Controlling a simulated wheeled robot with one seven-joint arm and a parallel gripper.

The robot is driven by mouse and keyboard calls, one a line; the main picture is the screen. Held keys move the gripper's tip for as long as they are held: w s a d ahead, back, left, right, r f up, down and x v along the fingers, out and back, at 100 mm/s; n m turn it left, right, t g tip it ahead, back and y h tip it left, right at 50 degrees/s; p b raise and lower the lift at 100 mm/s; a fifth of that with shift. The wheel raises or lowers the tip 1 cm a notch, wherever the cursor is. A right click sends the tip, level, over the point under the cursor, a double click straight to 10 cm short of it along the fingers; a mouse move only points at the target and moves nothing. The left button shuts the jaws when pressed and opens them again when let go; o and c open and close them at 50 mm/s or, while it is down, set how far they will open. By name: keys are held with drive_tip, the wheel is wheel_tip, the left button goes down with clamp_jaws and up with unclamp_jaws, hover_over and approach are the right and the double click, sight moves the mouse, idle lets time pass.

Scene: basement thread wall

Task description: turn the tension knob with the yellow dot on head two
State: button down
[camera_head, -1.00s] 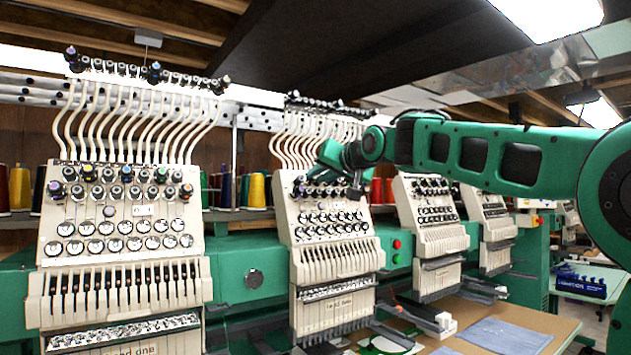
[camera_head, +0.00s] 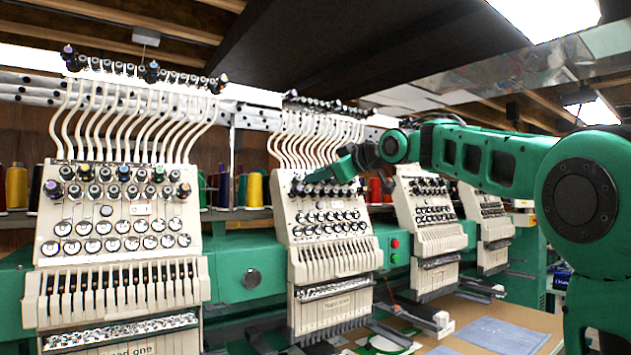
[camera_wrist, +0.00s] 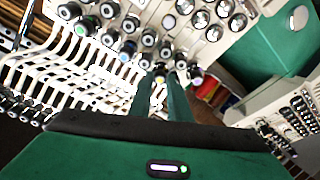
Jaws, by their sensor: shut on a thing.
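Head two (camera_head: 330,215) is the cream panel left of centre in the head view, with rows of small dark tension knobs and round dials. My gripper (camera_head: 302,184) is at the left end of its upper knob row. In the wrist view, where the head appears upside down, my gripper (camera_wrist: 160,84) is shut on a knob with a yellow dot (camera_wrist: 160,77), one finger on each side. A dark knob (camera_wrist: 195,76) sits close to the right of the fingers. Part of the gripped knob is hidden by the fingers.
Neighbouring knobs (camera_wrist: 147,40) crowd the held one, and white thread tubes (camera_wrist: 70,75) run close by. Head one (camera_head: 120,225) stands to the left and another head (camera_head: 428,215) to the right. A work table (camera_head: 470,318) is below.

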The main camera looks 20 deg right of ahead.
drive_tip(key=shift+w+d+n+g+y, duration=0.15)
drive_tip(key=shift+n+g, duration=0.25)
drive_tip(key=shift+n, duration=1.4)
drive_tip(key=shift+s+n+g+y, duration=0.15)
drive_tip(key=shift+n+g, duration=0.25)
drive_tip(key=shift+n, duration=1.4)
drive_tip(key=shift+w, duration=0.1)
drive_tip(key=c, duration=1.6)
unclamp_jaws()
drive_tip(key=shift+c, duration=0.2)
drive_tip(key=shift+r, duration=0.1)
